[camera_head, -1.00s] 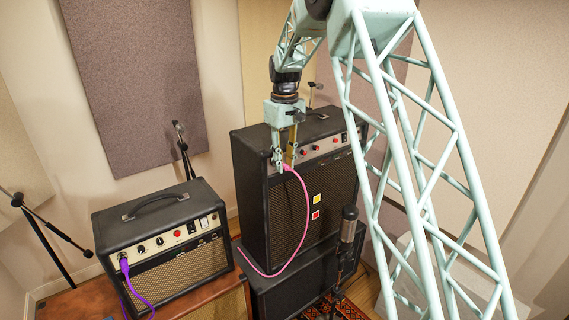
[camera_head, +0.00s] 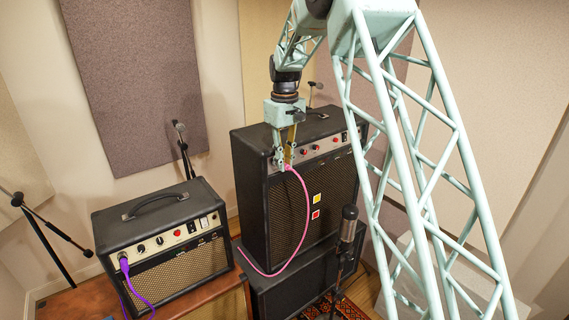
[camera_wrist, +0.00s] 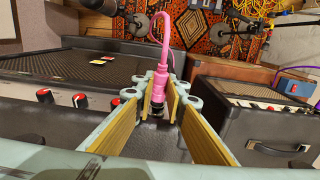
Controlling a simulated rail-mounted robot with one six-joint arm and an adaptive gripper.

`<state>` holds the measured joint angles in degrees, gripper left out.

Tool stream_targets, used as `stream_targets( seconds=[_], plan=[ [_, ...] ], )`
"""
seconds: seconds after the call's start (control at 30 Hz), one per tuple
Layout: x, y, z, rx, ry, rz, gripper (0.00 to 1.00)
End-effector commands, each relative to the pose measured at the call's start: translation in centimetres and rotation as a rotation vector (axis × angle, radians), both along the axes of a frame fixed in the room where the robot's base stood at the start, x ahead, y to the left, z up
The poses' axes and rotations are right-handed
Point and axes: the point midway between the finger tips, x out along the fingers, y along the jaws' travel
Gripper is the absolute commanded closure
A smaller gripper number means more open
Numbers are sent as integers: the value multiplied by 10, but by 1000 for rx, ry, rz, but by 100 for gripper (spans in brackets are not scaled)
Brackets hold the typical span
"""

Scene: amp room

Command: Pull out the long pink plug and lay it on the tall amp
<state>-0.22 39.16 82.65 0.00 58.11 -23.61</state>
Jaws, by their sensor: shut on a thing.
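The tall amp (camera_head: 313,197) is black with a mesh front and a silver panel with red knobs. My gripper (camera_head: 284,167) is at the left end of this panel. It is shut on the long pink plug (camera_wrist: 163,84), whose pink cable (camera_head: 306,222) hangs down the amp's front. In the wrist view the plug lies between the yellow-padded fingers (camera_wrist: 163,108), with a dark collar at its near end. The plug end is at the panel; I cannot tell whether it is seated in a jack. The tall amp's flat black top (camera_head: 270,131) is bare near the gripper.
A smaller amp (camera_head: 165,240) with a top handle stands at left, with a purple plug (camera_head: 124,263) and cable in its front. A microphone on a stand (camera_head: 348,226) is in front of the tall amp. Another microphone stand (camera_head: 183,150) is behind the small amp.

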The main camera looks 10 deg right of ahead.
Motion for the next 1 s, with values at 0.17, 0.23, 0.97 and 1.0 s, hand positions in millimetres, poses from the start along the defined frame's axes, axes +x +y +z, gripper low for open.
stream_targets(
  seconds=[0.17, 0.23, 0.97, 1.0],
  plan=[
    [-1, -1, 0, 0, 1, 0, 99],
    [-2, -1, 1, 0, 1, 0, 99],
    [-22, -10, 4, 0, 1, 0, 99],
    [-23, -10, 4, 0, 1, 0, 99]
  ],
)
